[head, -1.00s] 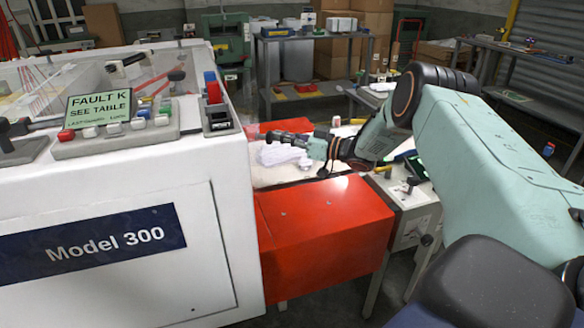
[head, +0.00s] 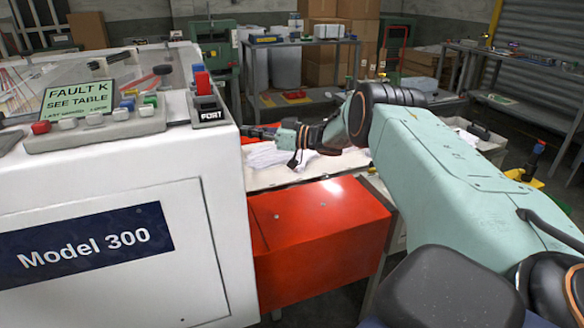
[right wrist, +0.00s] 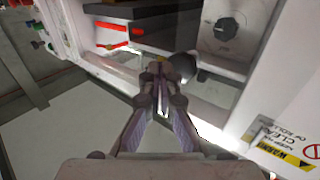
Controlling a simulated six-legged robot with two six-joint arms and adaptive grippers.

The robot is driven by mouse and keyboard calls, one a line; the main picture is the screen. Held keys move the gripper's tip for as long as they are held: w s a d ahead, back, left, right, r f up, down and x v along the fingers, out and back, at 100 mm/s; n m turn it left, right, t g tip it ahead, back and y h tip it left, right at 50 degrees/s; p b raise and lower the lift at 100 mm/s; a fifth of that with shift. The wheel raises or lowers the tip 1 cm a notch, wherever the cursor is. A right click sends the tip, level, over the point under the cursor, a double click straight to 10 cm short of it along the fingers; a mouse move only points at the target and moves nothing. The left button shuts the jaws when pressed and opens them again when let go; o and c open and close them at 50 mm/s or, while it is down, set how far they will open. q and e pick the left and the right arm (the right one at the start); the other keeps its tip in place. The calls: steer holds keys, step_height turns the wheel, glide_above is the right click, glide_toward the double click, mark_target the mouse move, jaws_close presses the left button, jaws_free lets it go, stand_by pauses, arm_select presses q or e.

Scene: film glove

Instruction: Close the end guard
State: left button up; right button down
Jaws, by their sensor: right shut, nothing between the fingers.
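The white Model 300 machine (head: 110,210) fills the left of the head view. A red housing (head: 320,235) projects from its right end, with a pale flat bed behind it. I cannot tell for certain which part is the end guard. My right gripper (head: 268,133) reaches over the bed close to the machine's end, above white gloves (head: 265,157). It is shut and empty. In the right wrist view its fingertips (right wrist: 163,78) meet in front of white machine panels; a dark knob and a yellow warning label (right wrist: 278,150) are to the right. My left gripper is out of view.
The control panel (head: 95,125) shows FAULT K, SEE TABLE. Shelves (head: 300,75) and cardboard boxes stand behind. A yellow bin (head: 525,180) is on the right. Some floor is clear beyond the bed.

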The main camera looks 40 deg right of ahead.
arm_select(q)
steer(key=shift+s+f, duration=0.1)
arm_select(e)
steer(key=shift+a+r, duration=0.1)
steer(key=shift+a, duration=0.1)
steer(key=shift+w+a, duration=0.1)
steer(key=shift+w, duration=0.1)
stand_by(0.3)
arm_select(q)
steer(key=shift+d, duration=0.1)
